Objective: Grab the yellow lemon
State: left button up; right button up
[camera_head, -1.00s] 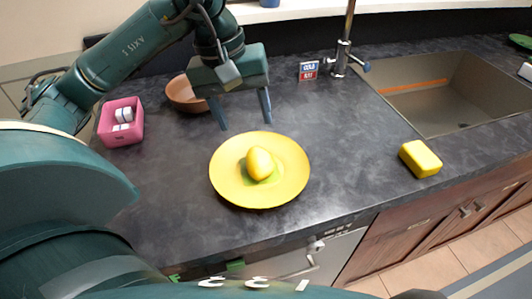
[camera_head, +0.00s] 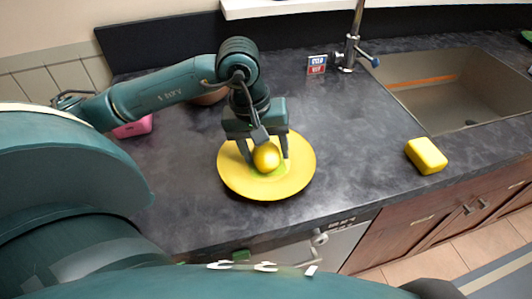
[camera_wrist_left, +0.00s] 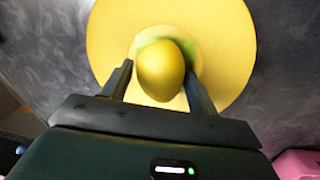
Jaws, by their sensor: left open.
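The yellow lemon (camera_head: 266,157) rests in the middle of a round yellow plate (camera_head: 295,180) on the dark counter, over a green patch. My left gripper (camera_head: 267,160) is open above the plate, with one finger on each side of the lemon. In the left wrist view the lemon (camera_wrist_left: 161,70) stands between the two fingers (camera_wrist_left: 157,82), with the plate (camera_wrist_left: 228,45) around it. A gap shows on both sides of the lemon there. My right gripper is not in view.
A yellow sponge (camera_head: 426,156) lies near the counter's front edge, below the sink (camera_head: 455,100). A faucet (camera_head: 352,50) and a small sign (camera_head: 317,65) stand at the back. A pink box (camera_head: 133,128) and a brown bowl (camera_head: 210,97) are partly hidden behind my left arm.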

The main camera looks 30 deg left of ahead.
pick_arm(q)
jog(key=c, duration=0.8)
jog(key=shift+r, duration=0.15)
